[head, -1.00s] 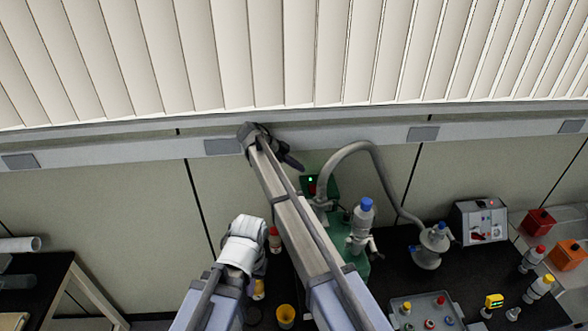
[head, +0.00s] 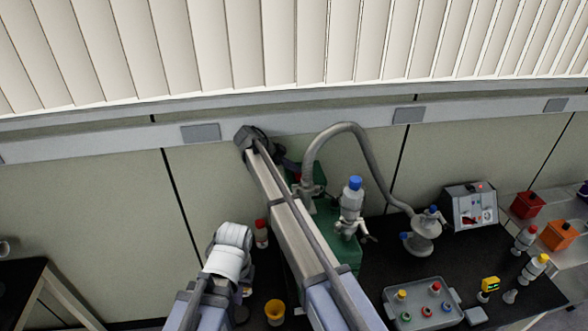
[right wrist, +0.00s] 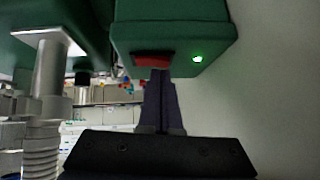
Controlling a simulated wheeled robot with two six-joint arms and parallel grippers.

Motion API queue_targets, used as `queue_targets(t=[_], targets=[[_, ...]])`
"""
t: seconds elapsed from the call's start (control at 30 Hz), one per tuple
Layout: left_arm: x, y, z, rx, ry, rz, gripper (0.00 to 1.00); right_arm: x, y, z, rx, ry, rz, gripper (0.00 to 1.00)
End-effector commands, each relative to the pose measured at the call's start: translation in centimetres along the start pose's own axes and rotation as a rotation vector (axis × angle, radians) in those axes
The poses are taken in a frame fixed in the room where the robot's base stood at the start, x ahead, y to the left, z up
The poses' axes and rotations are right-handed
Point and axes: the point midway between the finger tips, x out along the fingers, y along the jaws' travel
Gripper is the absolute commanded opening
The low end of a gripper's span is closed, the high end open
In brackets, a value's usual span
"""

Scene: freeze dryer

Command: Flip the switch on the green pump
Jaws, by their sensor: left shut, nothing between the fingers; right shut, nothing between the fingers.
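The green pump (head: 348,253) stands on the dark bench, partly hidden behind my right arm in the head view. In the right wrist view, its green housing (right wrist: 180,28) fills the top, with a red switch (right wrist: 154,60) on its face and a lit green lamp (right wrist: 197,58) to the right. My right gripper (right wrist: 160,74) is shut and empty, its fingertips at the switch's lower edge; I cannot tell whether they touch. In the head view its dark fingers (head: 287,164) are at the pump's far end. My left arm is bent at lower left; its fingers cannot be made out.
A clear bottle with a blue cap (head: 351,202) and a grey hose (head: 373,160) are at the pump. A yellow cup (head: 275,311) and a red-capped bottle (head: 261,235) stand between my arms. A grey tray (head: 423,281) and a control box (head: 470,207) are right.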

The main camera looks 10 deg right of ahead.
Motion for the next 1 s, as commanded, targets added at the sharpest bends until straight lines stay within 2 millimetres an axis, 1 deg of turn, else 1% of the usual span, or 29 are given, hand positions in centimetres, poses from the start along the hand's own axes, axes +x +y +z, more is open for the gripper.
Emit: queue_targets(t=[0.07, 0.17, 0.23, 0.47, 0.83, 1.0], targets=[[0.1, 0.0, 0.0, 0.000, 0.000, 0.000, 0.00, 0.1, 0.0, 0.1, 0.000, 0.000, 0.000, 0.00], [0.9, 0.1, -0.1, -0.001, 0.000, 0.000, 0.00, 0.6, -0.2, 0.7, 0.000, 0.000, 0.000, 0.00], [0.6, 0.1, 0.0, -0.001, 0.000, 0.000, 0.00, 0.5, -0.2, 0.5, 0.000, -0.001, 0.000, 0.00], [0.6, 0.1, 0.0, -0.001, 0.000, 0.000, 0.00, 0.5, -0.1, 0.5, 0.000, -0.003, 0.001, 0.00], [0.3, 0.0, 0.0, -0.001, 0.000, 0.000, 0.00, 0.2, 1.5, 0.2, 0.000, -0.004, 0.006, 0.00], [0.3, 0.0, 0.0, -0.001, 0.000, 0.000, 0.00, 0.1, 1.5, 0.1, 0.000, -0.002, 0.003, 0.00]])
